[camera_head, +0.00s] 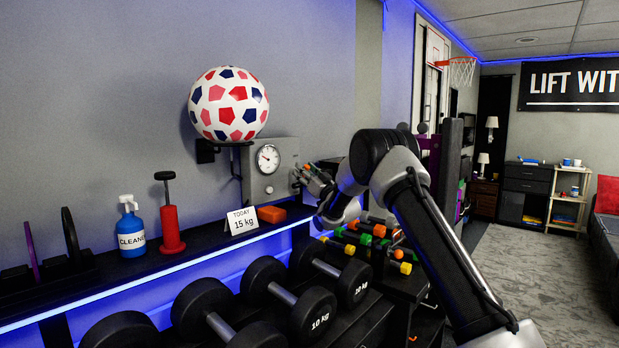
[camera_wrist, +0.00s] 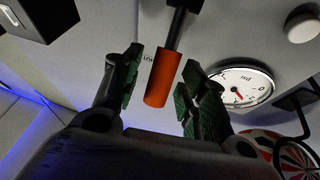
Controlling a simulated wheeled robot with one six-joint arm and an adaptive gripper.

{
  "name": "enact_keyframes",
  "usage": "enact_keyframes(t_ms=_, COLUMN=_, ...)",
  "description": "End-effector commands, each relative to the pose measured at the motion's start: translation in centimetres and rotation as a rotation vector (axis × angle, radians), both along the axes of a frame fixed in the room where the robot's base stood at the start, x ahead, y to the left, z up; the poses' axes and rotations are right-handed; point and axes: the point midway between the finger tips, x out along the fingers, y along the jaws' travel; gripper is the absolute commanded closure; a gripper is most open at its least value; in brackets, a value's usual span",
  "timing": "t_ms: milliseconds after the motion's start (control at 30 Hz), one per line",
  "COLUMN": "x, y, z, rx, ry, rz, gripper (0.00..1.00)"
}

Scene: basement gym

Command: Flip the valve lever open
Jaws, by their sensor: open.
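The valve lever has an orange grip (camera_wrist: 164,78) on a black stem in the wrist view. The grip lies between the two green-padded fingers of my gripper (camera_wrist: 161,62), which are apart. A narrow gap shows on each side of the grip, with no clear contact. The lever belongs to a grey box (camera_head: 270,182) on the wall shelf, with a round pressure gauge (camera_head: 268,158) on its face. In the head view my gripper (camera_head: 312,179) is at the right of this box and mostly hides the lever.
A patterned ball (camera_head: 228,103) sits on a wall bracket beside the box. The shelf holds an orange block (camera_head: 271,214), a "15 kg" card (camera_head: 242,220), a red pump (camera_head: 170,225) and a blue cleaner bottle (camera_head: 131,232). Dumbbells (camera_head: 205,312) lie on the rack below.

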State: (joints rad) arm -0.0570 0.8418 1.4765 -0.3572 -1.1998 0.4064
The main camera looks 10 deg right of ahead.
Motion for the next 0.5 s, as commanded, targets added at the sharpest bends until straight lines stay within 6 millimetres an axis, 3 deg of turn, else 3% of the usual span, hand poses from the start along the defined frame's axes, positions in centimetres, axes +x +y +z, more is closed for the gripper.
enact_keyframes(t_ms=500, x=-8.3, y=-3.8, z=-4.0, rx=0.001, ry=0.003, rz=-0.001, gripper=0.57)
